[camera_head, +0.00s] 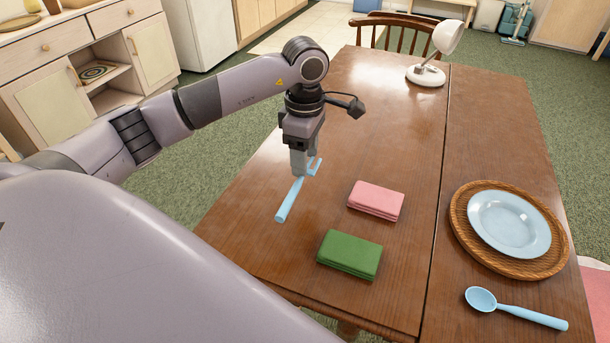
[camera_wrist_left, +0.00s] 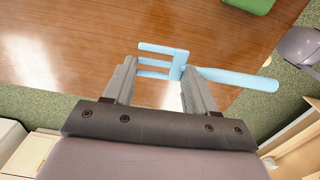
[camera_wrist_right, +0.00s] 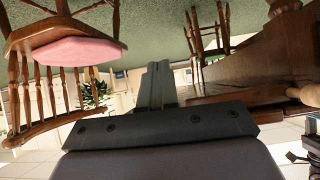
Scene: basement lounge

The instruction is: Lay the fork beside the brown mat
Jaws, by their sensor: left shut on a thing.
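The light blue fork (camera_head: 287,203) is in my left gripper (camera_head: 304,170), over the left part of the wooden table. Its handle points toward the front left and its tines stick out past the fingers at the right. In the left wrist view, the fork (camera_wrist_left: 232,79) lies across the fingertips. I cannot tell how high it is above the table. The round brown woven mat (camera_head: 460,225) lies at the right of the table, well away from the fork, with a light blue plate (camera_head: 510,222) on it. My right gripper (camera_wrist_right: 160,75) is shut and empty, off the table among chairs.
A light blue spoon (camera_head: 515,308) lies in front of the mat. A pink folded cloth (camera_head: 376,200) and a green one (camera_head: 349,254) lie between the fork and the mat. A white lamp (camera_head: 428,74) stands at the back.

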